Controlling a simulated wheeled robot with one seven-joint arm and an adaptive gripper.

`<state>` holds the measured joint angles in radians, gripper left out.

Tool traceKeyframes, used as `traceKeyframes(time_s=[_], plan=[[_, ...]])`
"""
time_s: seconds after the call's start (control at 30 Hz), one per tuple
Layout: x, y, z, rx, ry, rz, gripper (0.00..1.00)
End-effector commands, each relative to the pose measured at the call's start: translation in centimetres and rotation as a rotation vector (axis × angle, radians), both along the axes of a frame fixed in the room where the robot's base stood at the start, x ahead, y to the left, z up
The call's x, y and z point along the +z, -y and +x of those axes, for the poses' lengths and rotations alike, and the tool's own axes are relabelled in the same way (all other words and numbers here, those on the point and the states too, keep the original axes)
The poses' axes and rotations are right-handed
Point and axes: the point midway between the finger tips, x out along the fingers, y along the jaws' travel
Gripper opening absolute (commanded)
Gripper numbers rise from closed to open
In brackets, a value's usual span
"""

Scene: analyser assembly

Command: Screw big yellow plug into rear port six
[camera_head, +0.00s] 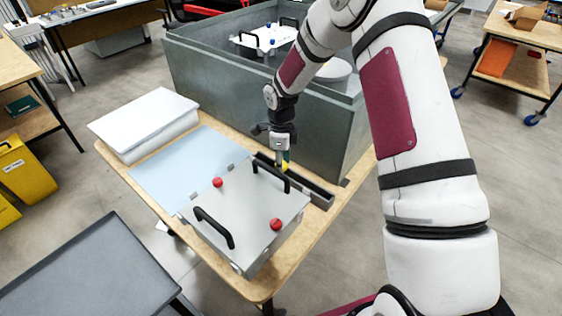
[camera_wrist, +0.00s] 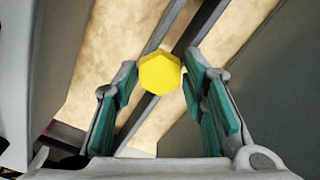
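The big yellow plug (camera_wrist: 160,73) shows its six-sided head between my fingertips in the wrist view. My gripper (camera_wrist: 161,82), with teal finger pads, is closed in on both sides of the plug and appears shut on it. In the head view my gripper (camera_head: 284,152) points down behind the analyser, and a small part of the plug (camera_head: 285,165) shows below it. The grey analyser box (camera_head: 240,205) stands on the wooden table, with two black handles and two red knobs on top. Its rear ports are hidden from both views.
A long dark tray (camera_head: 318,192) lies on the table (camera_head: 318,232) behind the analyser, under the gripper. A large grey bin (camera_head: 330,135) stands close behind. A pale blue mat (camera_head: 180,165) and a white box (camera_head: 145,120) lie to the left.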

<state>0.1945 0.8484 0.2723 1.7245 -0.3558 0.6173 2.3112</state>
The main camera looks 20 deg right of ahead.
Motion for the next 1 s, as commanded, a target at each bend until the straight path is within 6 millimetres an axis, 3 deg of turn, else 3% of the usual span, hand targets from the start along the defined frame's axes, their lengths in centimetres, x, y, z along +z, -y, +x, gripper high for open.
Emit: traceKeyframes(time_s=[0.2,0.37,0.57,1.0], plan=[[0.0,0.0,0.0,0.000,0.000,0.000,0.34],[0.0,0.0,0.0,0.000,0.000,0.000,0.00],[0.4,0.0,0.0,0.000,0.001,0.000,0.00],[3.7,0.0,0.0,0.001,0.002,-0.001,0.00]])
